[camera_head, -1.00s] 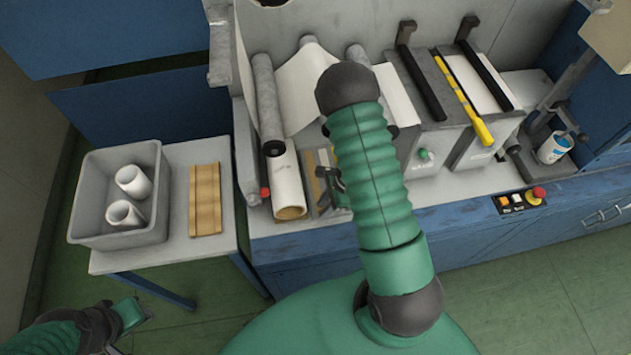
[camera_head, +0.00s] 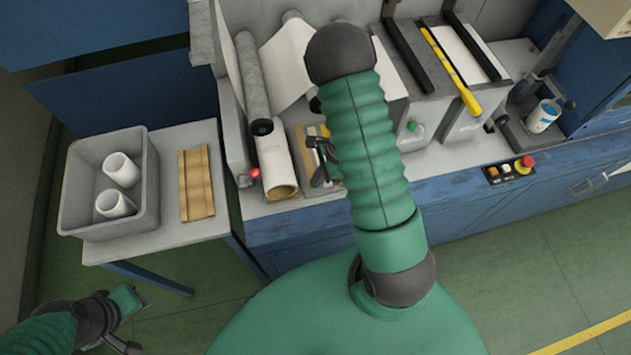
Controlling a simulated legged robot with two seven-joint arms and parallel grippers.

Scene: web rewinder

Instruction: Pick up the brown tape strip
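Thin tan-brown strips (camera_head: 304,152) lie in a small tray on the machine bench, just right of the white roll. I cannot tell exactly which one is the brown tape strip. My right gripper (camera_head: 322,165) is at the right side of this tray, and my green forearm hides much of it. Its dark fingers show beside the strips; whether they touch or hold one is unclear. My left gripper (camera_head: 138,318) is at the lower left, over the floor and away from the strips; its finger opening is unclear.
A white roll with a brown core (camera_head: 277,168) lies left of the tray. A side table (camera_head: 165,248) holds a grey bin (camera_head: 108,228) with two white rolls and a tan ridged board (camera_head: 196,184). A button panel (camera_head: 508,170) is on the bench front.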

